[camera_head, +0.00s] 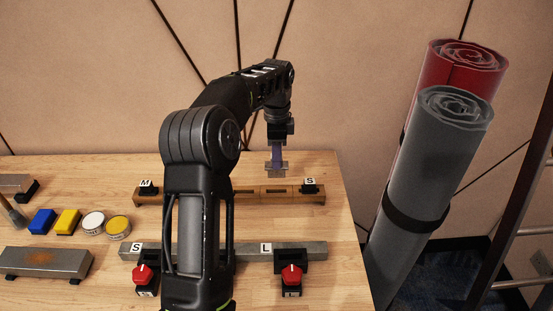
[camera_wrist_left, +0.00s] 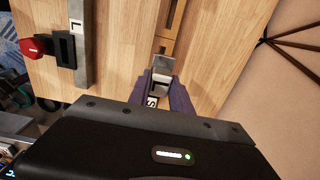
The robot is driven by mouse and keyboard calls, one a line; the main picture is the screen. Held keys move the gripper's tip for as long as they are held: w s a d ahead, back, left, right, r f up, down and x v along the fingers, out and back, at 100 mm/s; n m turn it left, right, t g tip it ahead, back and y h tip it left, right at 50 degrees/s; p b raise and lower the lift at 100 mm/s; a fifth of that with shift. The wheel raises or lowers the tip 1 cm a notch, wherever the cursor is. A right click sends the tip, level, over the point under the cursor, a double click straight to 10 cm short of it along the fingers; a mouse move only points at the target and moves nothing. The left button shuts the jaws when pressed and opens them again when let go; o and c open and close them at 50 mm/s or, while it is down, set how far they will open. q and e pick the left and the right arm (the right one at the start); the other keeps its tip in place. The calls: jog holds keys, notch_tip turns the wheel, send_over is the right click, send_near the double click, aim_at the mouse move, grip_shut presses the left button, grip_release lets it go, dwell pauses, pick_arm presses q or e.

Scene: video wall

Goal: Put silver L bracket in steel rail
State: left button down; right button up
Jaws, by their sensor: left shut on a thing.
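My left gripper (camera_head: 277,157), with purple fingers, is shut on the silver L bracket (camera_head: 277,169), just behind the right part of the brown rail in the head view. In the left wrist view the bracket (camera_wrist_left: 163,63) shows between the fingertips (camera_wrist_left: 160,88), over or beside the brown rail; I cannot tell the gap. The steel rail (camera_head: 250,253) lies nearer the table's front, with S and L labels. My left arm hides part of its middle. The steel rail (camera_wrist_left: 79,45) also shows at the left of the left wrist view. My right gripper is out of view.
A brown rail (camera_head: 245,193) with M and S labels lies behind the steel rail. Red knobs (camera_head: 291,275) stand at the steel rail's front. Blue and yellow blocks (camera_head: 67,221), round tins (camera_head: 117,226) and a grey block (camera_head: 40,262) lie at left. Rolled mats (camera_head: 430,150) stand at right.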

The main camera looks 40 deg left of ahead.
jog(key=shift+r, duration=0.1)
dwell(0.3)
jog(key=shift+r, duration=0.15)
